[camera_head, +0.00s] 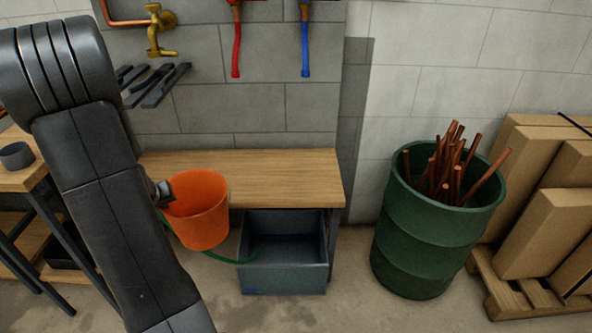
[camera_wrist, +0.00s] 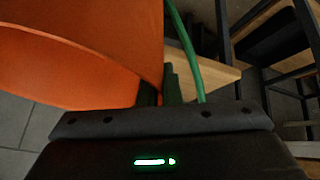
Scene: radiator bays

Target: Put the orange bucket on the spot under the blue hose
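The orange bucket (camera_head: 200,215) is at the left front of the wooden bench, in front of its edge and tilted a little. My gripper (camera_head: 163,192) is at the bucket's left rim; its fingers (camera_wrist: 160,92) appear closed on the bucket wall, which fills the upper left of the wrist view (camera_wrist: 80,50). A green curved handle (camera_wrist: 188,50) hangs from the bucket. The blue hose (camera_head: 305,48) hangs on the wall above the right part of the bench (camera_head: 265,175). The bench top below it is bare; no marking shows there.
A red hose (camera_head: 236,50) and a brass tap (camera_head: 155,35) are left of the blue hose. A grey bin (camera_head: 283,275) stands under the bench. A green barrel (camera_head: 425,240) with copper pipes and boxes on a pallet (camera_head: 510,295) stand right. A table (camera_head: 20,180) stands left.

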